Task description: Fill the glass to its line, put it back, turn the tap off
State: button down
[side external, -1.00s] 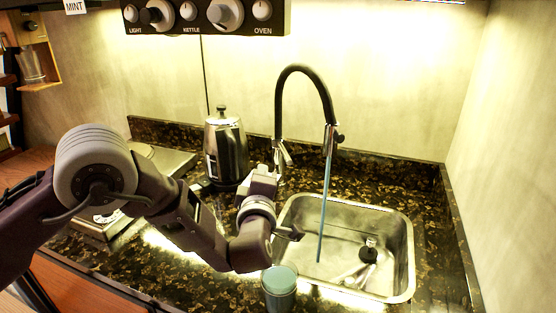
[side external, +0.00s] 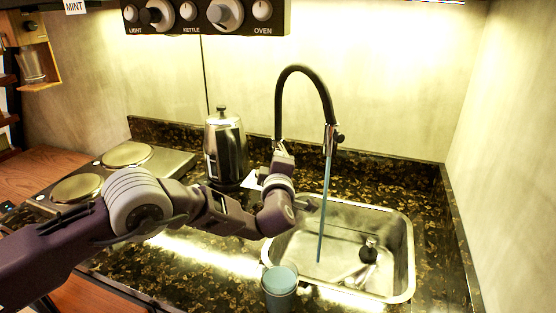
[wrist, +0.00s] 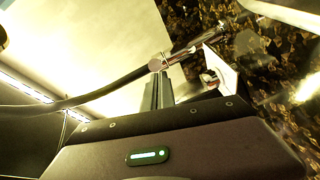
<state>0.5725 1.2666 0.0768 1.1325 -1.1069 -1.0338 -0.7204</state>
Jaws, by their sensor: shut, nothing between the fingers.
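The glass (side external: 280,281) stands upright on the counter in front of the sink's near left corner, with pale blue-green liquid near its top. Its line cannot be made out. The tap (side external: 328,108) has a tall black arched neck, and a thin blue stream (side external: 323,210) runs from its spout into the sink (side external: 408,240). My gripper (side external: 283,150) is shut and empty at the foot of the tap, covering the lever area. In the wrist view my closed fingers (wrist: 158,68) overlap the tap's chrome base (wrist: 192,47); whether they touch it is unclear.
A steel kettle (side external: 225,148) stands left of the tap, close to my wrist. A hob with two round plates (side external: 127,154) is further left. A dark object (side external: 369,251) lies in the sink. A knob panel (side external: 205,15) hangs above. Walls bound the back and right.

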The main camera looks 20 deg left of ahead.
jog(key=shift+d, duration=0.1)
jog(key=shift+w+d, duration=0.3)
jog(key=shift+d, duration=0.3)
jog(key=shift+w+d, duration=0.3)
jog(key=shift+d, duration=0.25)
jog(key=shift+w+d, duration=0.1)
jog(key=shift+d, duration=0.2)
jog(key=shift+r, duration=0.1)
jog(key=shift+s+a+r, duration=0.1)
jog(key=shift+s+a, duration=0.15)
jog(key=shift+s, duration=0.1)
jog(key=v, duration=1.1)
jog(key=shift+r, duration=0.4)
